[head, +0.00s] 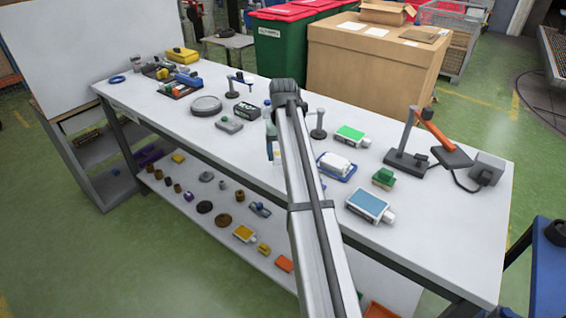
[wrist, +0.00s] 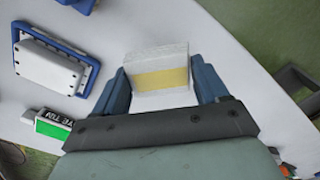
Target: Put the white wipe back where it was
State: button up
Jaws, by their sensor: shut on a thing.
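My gripper (wrist: 158,72) has blue fingers on either side of a white block with a yellow band (wrist: 160,55), which looks like the white wipe. It is shut on the block. In the head view my gripper (head: 271,143) hangs over the middle of the table, left of my arm link, and only a pale bit of the block shows there. A blue tray (head: 321,172) with a white slab (head: 337,161) on it lies to the right; the tray (wrist: 83,92) and slab (wrist: 45,65) also show in the wrist view, left of the gripper.
A green-labelled box (head: 350,135) lies behind the tray. A green block (head: 383,179) and a blue-labelled box (head: 370,206) are to its right. A lamp (head: 408,158) stands at the right end. A grey device (head: 229,124) and a round grey disc (head: 205,105) lie left.

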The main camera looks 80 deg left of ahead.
jog(key=shift+f, duration=2.1)
jog(key=shift+f, duration=0.15)
jog(key=o, duration=0.9)
jog(key=shift+o, duration=0.2)
notch_tip(320, 180, up, 12)
jog(key=shift+r, duration=0.15)
